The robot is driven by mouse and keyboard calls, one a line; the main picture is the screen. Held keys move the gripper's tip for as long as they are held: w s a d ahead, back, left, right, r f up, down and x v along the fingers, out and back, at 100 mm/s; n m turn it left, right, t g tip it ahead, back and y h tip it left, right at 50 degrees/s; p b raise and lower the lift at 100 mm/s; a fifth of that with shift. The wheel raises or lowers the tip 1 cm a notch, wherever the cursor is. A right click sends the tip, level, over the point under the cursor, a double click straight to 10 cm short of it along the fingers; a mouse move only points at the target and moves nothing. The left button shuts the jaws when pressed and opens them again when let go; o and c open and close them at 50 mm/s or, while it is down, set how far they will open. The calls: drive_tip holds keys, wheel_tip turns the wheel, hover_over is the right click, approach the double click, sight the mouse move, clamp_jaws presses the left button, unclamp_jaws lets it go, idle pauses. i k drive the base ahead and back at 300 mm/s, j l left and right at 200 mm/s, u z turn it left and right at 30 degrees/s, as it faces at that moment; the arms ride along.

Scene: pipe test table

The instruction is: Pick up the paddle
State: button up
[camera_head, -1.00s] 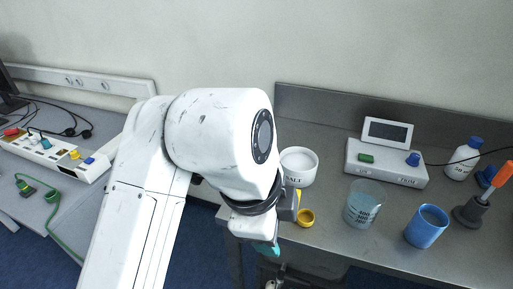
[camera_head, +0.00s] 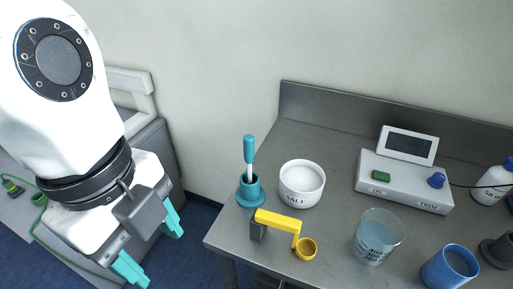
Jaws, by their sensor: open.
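A teal-handled tool (camera_head: 249,150) with a white shaft, which looks like the paddle, stands upright in a teal holder (camera_head: 250,191) near the left end of the grey metal table. Its lower end is hidden in the holder. My gripper (camera_head: 151,243) is at the lower left, off the table's left edge and apart from the tool. Its two teal fingertips are spread wide, with nothing between them.
A glass beaker (camera_head: 377,237), a blue cup (camera_head: 450,268) and a control box (camera_head: 403,183) stand further right. A wall (camera_head: 220,60) rises behind.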

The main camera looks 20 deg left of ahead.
sight(248, 139)
drive_tip(key=i, duration=1)
